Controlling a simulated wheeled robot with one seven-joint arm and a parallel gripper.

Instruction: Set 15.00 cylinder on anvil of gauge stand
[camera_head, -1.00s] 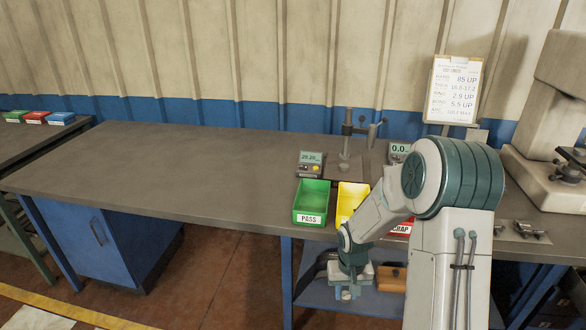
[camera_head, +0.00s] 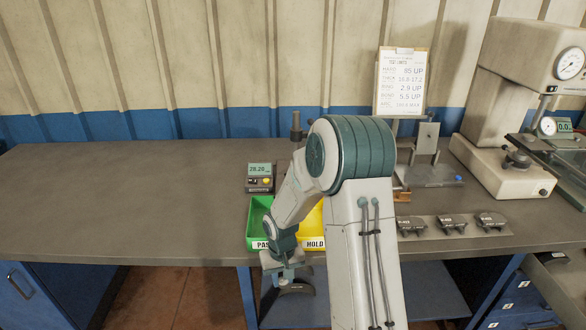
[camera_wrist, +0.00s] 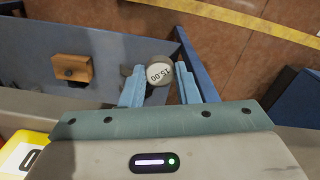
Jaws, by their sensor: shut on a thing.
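The 15.00 cylinder (camera_wrist: 159,75) is a short grey piece with a pale face marked "15.00" in the wrist view. My gripper (camera_wrist: 160,84) is shut on it, one blue finger on each side. In the head view my gripper (camera_head: 280,273) is low at the bench's front edge, in front of the green bin; I cannot make out the cylinder there. The gauge stand shows only as the dark top of its post (camera_head: 296,124) behind my arm. Its anvil is hidden. A digital readout (camera_head: 260,173) stands left of the post.
The green PASS bin (camera_head: 258,214) and yellow HOLD bin (camera_head: 314,224) stand near the front edge. Brake shoes (camera_head: 450,226) lie on a strip at right, before a fixture (camera_head: 428,172) and a large tester (camera_head: 497,168). The bench's left half (camera_head: 120,205) is clear.

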